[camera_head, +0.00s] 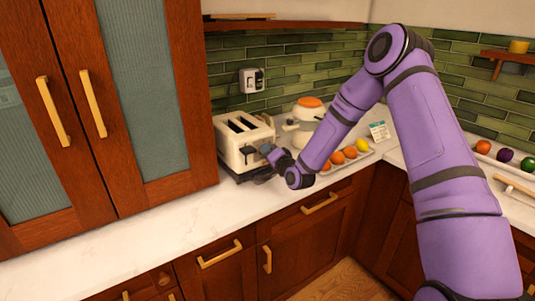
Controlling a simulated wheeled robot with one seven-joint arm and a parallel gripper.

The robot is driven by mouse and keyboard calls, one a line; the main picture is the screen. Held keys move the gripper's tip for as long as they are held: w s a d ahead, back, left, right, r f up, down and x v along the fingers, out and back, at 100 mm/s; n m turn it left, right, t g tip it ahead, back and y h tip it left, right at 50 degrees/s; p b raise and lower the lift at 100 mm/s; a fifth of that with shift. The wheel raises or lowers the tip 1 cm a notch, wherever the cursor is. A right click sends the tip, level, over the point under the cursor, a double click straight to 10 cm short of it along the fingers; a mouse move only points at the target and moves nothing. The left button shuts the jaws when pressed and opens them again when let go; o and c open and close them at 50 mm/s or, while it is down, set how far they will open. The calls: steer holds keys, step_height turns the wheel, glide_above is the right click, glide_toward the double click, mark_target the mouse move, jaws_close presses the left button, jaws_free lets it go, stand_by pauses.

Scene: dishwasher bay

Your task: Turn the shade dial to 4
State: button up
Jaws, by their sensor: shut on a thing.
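The cream two-slot toaster (231,152) stands on the counter beside the tall cabinet, with its slots facing up. My gripper (268,152) is at the toaster's front right end, low on its side, and is shut on the shade dial. The dial itself is hidden behind the gripper and wrist, so its numbers and its setting cannot be read. My purple arm reaches in from the right of the picture.
A tray (345,165) of orange and yellow fruit lies to the right. A wall outlet (252,80) is above the toaster. The counter (150,240) in front is clear.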

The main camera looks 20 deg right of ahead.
steer(key=o, duration=0.9)
steer(key=v, duration=1.1)
steer(key=shift+w, duration=0.1)
